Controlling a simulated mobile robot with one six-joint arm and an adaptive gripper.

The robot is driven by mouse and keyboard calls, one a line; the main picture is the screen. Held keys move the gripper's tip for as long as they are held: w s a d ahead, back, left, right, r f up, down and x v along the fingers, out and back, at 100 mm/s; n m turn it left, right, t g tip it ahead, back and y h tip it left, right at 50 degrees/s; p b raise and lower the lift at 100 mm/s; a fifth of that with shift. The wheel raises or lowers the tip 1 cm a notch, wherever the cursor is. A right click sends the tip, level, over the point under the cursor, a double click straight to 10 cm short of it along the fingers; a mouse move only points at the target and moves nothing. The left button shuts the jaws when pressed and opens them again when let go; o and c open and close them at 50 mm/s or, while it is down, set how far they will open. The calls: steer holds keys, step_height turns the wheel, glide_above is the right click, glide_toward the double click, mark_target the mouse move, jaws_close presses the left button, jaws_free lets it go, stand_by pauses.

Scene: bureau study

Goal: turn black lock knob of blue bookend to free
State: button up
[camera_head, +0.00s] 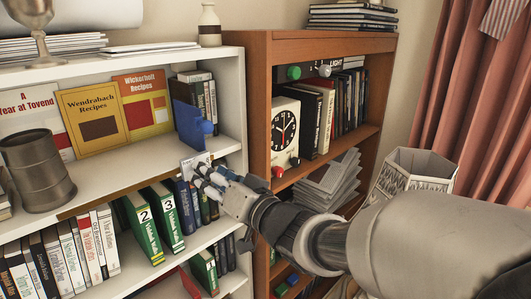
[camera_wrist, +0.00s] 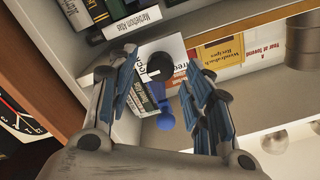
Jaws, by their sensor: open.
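The blue bookend (camera_head: 188,122) stands on the upper shelf of the white bookcase, against a few upright books. Its blue part shows low between my fingers in the wrist view (camera_wrist: 166,116). The black lock knob (camera_wrist: 158,65) is a dark round disc on a white printed card (camera_wrist: 176,50). The lettering on the card is partly covered, so I cannot read the knob's setting. My gripper (camera_head: 200,172) is in front of that shelf's edge. In the wrist view its open fingers (camera_wrist: 164,80) lie either side of the knob in the picture, with nothing gripped; contact is unclear.
Recipe books (camera_head: 92,118) and a grey metal barrel (camera_head: 38,170) stand left on the same shelf. Green and other binders (camera_head: 143,226) fill the shelf below. The brown bookcase (camera_head: 259,95), with a clock (camera_head: 284,128), stands close on the right. The shelf before the recipe books is clear.

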steer(key=shift+x, duration=1.15)
steer(key=shift+c, duration=0.5)
steer(key=c, duration=1)
